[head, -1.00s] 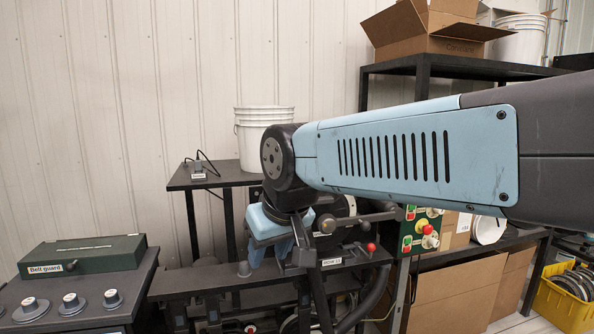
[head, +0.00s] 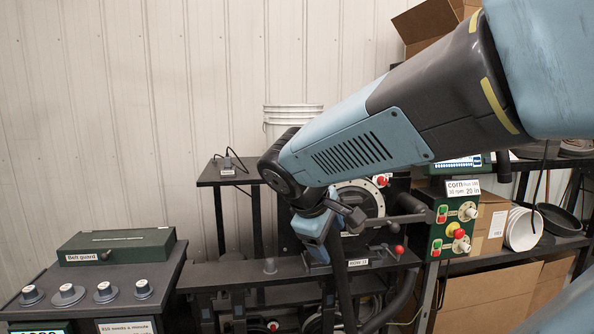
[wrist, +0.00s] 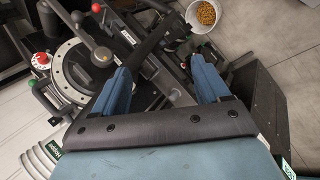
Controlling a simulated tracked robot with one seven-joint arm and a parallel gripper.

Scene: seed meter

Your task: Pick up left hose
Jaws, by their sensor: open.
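My gripper (head: 318,252) is above the seed meter frame, pointing down. In the wrist view its two blue fingers (wrist: 160,68) are spread, with nothing held between them. A dark, hose-like tube (head: 344,280) runs down from beside the gripper in the head view. In the wrist view a dark tube (wrist: 150,42) slants up between the fingers, close to the left finger. I cannot tell whether it touches, or which hose is the left one. A thicker dark curved hose (head: 402,298) hangs at the right of the frame.
A round seed disc (wrist: 85,72) and a red-knobbed lever (head: 399,250) are close by the gripper. A green control box (head: 453,225) stands to the right. A belt guard box (head: 117,245) and knobs are at left. A cup of yellow seed (wrist: 205,14) shows at the top.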

